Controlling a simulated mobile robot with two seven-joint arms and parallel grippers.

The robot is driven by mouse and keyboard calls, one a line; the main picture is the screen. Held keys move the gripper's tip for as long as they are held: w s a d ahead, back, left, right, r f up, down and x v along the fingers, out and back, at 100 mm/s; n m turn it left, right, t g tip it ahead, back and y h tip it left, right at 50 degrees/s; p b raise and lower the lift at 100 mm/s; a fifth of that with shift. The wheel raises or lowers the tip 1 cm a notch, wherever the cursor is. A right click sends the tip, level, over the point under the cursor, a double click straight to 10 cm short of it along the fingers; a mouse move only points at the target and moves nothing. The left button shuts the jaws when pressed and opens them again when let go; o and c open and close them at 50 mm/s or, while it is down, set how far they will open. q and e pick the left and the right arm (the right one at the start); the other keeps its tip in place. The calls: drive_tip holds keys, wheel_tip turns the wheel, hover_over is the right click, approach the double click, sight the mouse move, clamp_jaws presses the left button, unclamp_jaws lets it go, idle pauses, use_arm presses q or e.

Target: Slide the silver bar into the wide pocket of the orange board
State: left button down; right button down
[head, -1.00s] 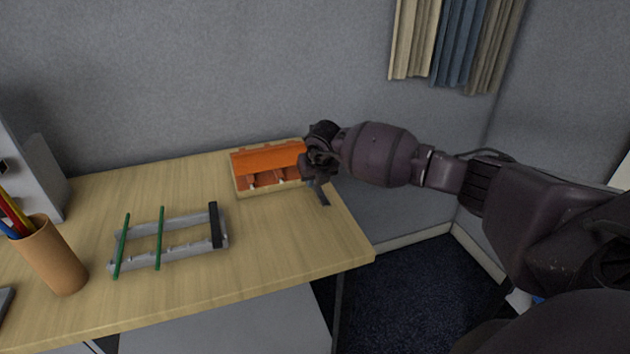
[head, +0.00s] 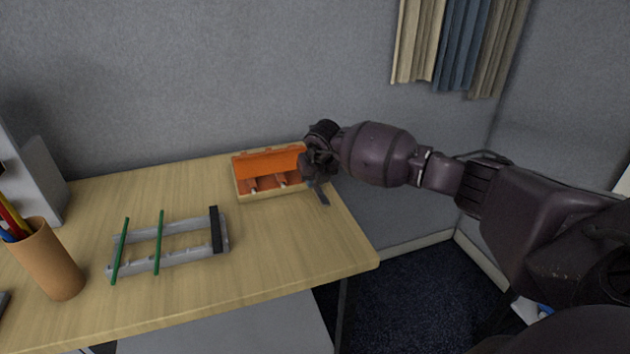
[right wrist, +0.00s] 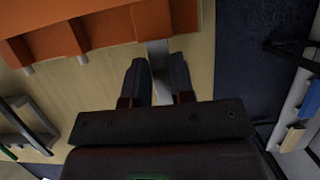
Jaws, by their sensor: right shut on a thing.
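The orange board (head: 268,162) stands in a pale wooden tray at the table's back right; its orange edge also shows at the top of the right wrist view (right wrist: 110,25). My right gripper (head: 316,178) is at the board's right end. In the right wrist view its fingers (right wrist: 158,80) are shut on the silver bar (right wrist: 159,60), a flat grey strip. The bar's far end meets the orange edge; I cannot tell whether it is inside a pocket. In the head view a grey strip (head: 322,197) sticks out below the gripper. My left gripper is not in view.
A grey rack (head: 175,228) with two green bars and one black bar stands on the table (head: 265,265) left of the board. A brown pencil cup (head: 50,262) is at the far left. The table's right edge is close to my right gripper.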

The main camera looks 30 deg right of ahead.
sight(318, 191)
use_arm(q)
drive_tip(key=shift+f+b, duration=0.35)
use_arm(e)
drive_tip(key=shift+w+d, duration=0.15)
drive_tip(key=shift+w, duration=0.35)
drive_tip(key=c, duration=0.9)
unclamp_jaws()
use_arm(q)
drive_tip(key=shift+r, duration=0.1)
use_arm(e)
drive_tip(key=shift+s+r, duration=0.1)
drive_tip(key=shift+r, duration=0.25)
use_arm(q)
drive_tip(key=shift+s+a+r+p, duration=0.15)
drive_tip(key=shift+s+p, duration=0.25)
drive_tip(key=shift+p, duration=0.4)
use_arm(e)
drive_tip(key=v, duration=1)
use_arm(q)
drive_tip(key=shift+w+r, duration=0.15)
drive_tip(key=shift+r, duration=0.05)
use_arm(e)
drive_tip(key=shift+c, duration=0.3)
